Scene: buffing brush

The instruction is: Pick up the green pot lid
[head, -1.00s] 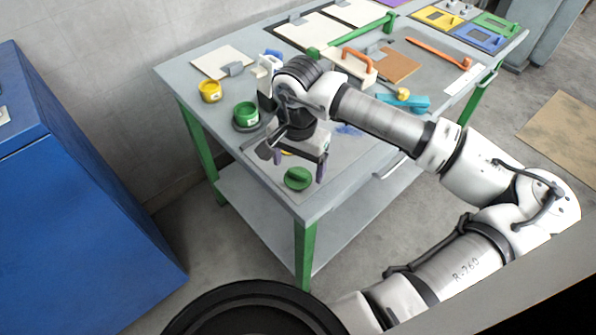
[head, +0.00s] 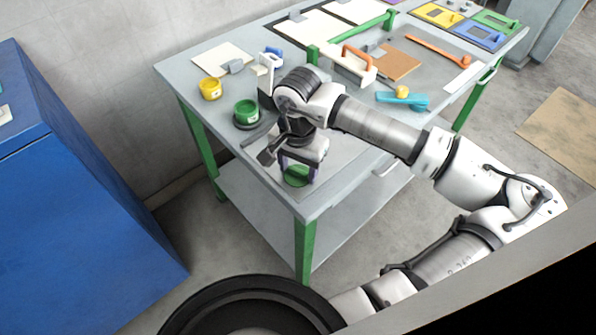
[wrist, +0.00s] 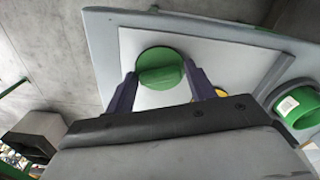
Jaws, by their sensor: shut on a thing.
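The green pot lid (head: 297,181) is a round green disc near the front corner of the workbench, partly hidden by my gripper in the head view. My gripper (head: 299,169) is directly over it with the fingers reaching down to it. In the wrist view the lid (wrist: 158,62) lies between the two purple fingers of my gripper (wrist: 165,84), which are shut on its raised handle. A green pot (head: 246,114) with a white label stands behind on the bench; it also shows in the wrist view (wrist: 298,107).
A yellow pot (head: 210,89) stands behind the green one. A white wooden block with an orange handle (head: 350,66), a turquoise brush (head: 402,100) and an orange tool (head: 438,53) lie farther right. A blue cabinet (head: 80,215) stands left of the workbench (head: 185,72).

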